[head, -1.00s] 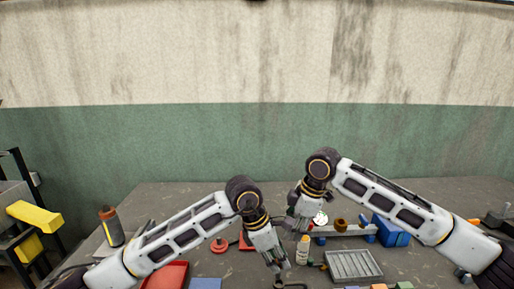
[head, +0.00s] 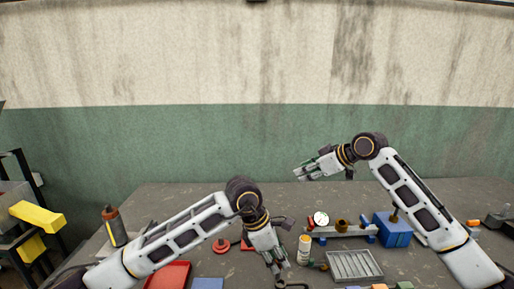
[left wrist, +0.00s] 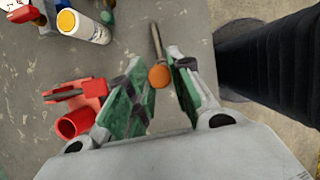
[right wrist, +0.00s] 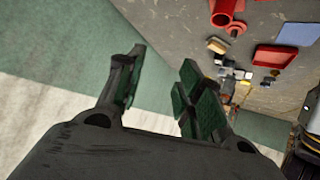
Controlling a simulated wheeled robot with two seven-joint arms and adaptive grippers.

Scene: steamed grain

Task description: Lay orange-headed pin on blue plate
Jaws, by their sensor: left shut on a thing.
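The orange-headed pin (left wrist: 159,76) has a round orange head and a thin grey-brown shaft. In the left wrist view it is between the green-padded fingers of my left gripper (left wrist: 160,92), which is shut on it. In the head view this gripper (head: 279,270) points down low over the table, and I cannot make out the pin there. The blue plate (head: 208,284) lies at the bottom edge, left of my left gripper and partly cut off. It also shows in the right wrist view (right wrist: 298,34). My right gripper (head: 305,172) is raised, open and empty.
A red plate (head: 168,277) lies left of the blue plate. A white bottle (head: 304,250), a grey ribbed tray (head: 354,266) and a blue block (head: 392,232) stand to the right. Red parts (left wrist: 78,105) lie near my left gripper.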

